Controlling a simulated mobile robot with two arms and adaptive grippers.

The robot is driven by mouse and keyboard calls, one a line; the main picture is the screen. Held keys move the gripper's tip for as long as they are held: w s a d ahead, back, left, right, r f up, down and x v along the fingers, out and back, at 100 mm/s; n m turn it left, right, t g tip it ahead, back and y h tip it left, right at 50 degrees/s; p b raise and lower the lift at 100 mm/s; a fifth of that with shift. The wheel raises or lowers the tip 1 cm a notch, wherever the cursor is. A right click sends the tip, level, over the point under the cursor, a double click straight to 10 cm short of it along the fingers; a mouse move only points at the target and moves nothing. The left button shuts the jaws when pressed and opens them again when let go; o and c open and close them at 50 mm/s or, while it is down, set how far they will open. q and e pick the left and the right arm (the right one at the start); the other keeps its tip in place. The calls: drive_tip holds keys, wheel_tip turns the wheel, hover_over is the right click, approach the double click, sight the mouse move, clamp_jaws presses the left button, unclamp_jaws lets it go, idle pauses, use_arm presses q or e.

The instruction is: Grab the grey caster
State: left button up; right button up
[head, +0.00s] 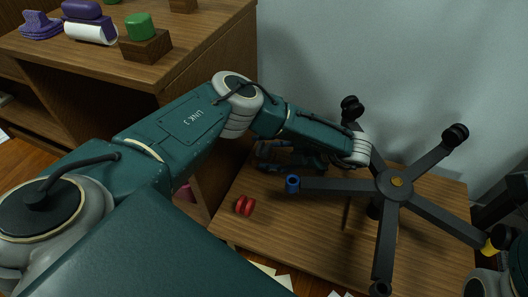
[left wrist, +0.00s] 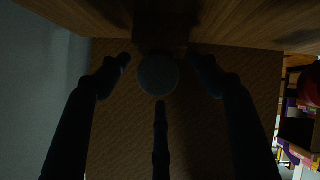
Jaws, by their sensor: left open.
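A round grey piece, which looks like the grey caster (left wrist: 158,75), shows in the dim left wrist view, against a dark wooden block. My left gripper (left wrist: 160,66) is open, with its fingertips apart on either side of the grey piece. I cannot tell if they touch it. Part of my right arm and dark gripper parts show at the right edge near a yellow leg end; the jaws are unclear.
An upturned black chair base (head: 396,183) stands on the wooden table (head: 300,225), with black casters on two rear legs and a blue leg end (head: 292,184) near my left gripper. A red caster (head: 245,205) lies at the left. A shelf (head: 110,65) with a green caster (head: 139,26) rises behind my arm.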

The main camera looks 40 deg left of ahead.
use_arm(q)
drive_tip(key=shift+a, duration=0.1)
drive_tip(key=shift+c, duration=0.3)
drive_tip(key=c, duration=1.2)
drive_tip(key=shift+r, duration=0.1)
